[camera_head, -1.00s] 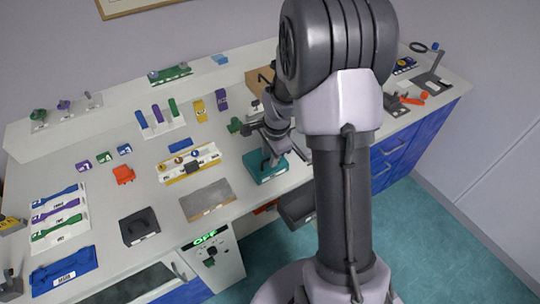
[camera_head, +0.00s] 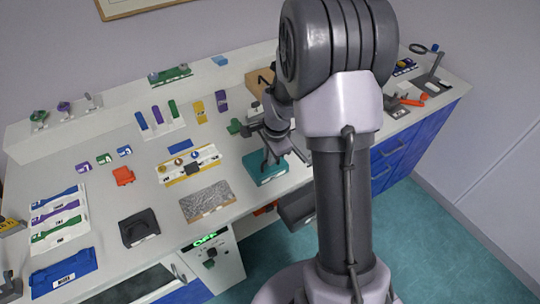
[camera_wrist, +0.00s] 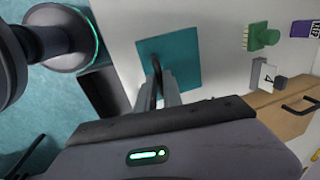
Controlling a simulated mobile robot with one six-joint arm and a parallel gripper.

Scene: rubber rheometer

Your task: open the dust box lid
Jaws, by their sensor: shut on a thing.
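A teal square piece (camera_head: 253,163) with a small white label lies flat near the front edge of the bench; I take it for the dust box lid. In the wrist view its teal top (camera_wrist: 187,50) shows with a thin dark handle (camera_wrist: 156,66) rising from it. My gripper (camera_head: 270,158) points down over it, and its fingers (camera_wrist: 160,82) are shut on the handle. The teal piece looks level, and I see no gap under it. Its underside and any box interior are hidden.
A brown box with a black handle (camera_wrist: 264,120) and a green knobbed part (camera_wrist: 262,37) stand close by. A dark grey bin (camera_head: 298,210) is below the front edge. A speckled grey plate (camera_head: 207,202) lies to the left. My arm hides part of the bench.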

